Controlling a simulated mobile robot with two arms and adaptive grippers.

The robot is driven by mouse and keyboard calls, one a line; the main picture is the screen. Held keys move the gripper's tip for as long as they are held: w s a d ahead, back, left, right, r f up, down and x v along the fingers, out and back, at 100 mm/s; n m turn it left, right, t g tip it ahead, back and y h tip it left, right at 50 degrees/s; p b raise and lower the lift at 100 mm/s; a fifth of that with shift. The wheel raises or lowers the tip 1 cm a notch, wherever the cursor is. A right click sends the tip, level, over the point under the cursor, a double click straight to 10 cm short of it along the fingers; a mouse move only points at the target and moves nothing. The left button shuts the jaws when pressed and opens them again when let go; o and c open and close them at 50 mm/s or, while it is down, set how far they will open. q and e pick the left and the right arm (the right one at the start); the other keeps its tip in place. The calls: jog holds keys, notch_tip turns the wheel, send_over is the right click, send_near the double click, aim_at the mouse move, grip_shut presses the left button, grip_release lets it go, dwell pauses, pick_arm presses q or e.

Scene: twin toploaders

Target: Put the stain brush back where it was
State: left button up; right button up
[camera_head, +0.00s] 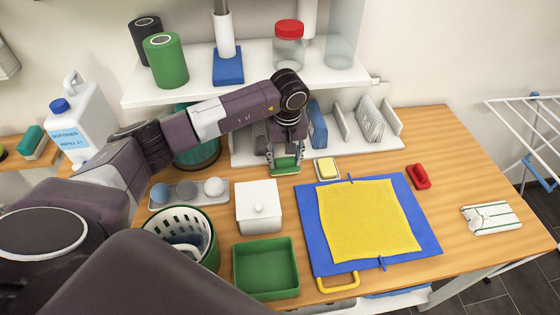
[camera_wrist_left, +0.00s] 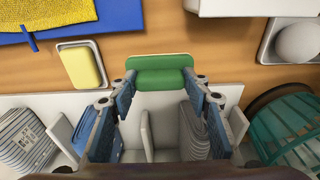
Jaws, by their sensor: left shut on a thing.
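My left gripper (camera_head: 285,160) is shut on a green block, which I take to be the stain brush (camera_head: 286,166). In the left wrist view the brush (camera_wrist_left: 160,72) is a rounded green bar with a paler underside, lying across the fingertips. The gripper points down at the front edge of the white divided rack (camera_head: 392,146), between the teal basket and the yellow soap. I cannot tell whether the brush touches the table. My right gripper is not in view.
The yellow soap (camera_head: 327,169) in its dish lies right of the gripper. A white lidded box (camera_head: 259,207), a green tray (camera_head: 266,268) and a tray of balls (camera_head: 188,191) stand nearby. A yellow cloth (camera_head: 370,220) covers a blue board. A red object (camera_head: 418,177) lies right.

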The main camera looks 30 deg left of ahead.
aim_at(285, 165)
pick_arm(q)
jog(key=f, duration=0.2)
jog(key=f+b, duration=0.1)
jog(key=f, duration=0.1)
jog(key=shift+a, duration=0.3)
jog(key=shift+w, duration=0.15)
jog(key=shift+d+r, duration=0.15)
jog(key=shift+d, duration=0.15)
jog(key=shift+a+f, duration=0.15)
jog(key=shift+f, duration=0.05)
jog(key=o, duration=1)
jog(key=shift+o, duration=0.2)
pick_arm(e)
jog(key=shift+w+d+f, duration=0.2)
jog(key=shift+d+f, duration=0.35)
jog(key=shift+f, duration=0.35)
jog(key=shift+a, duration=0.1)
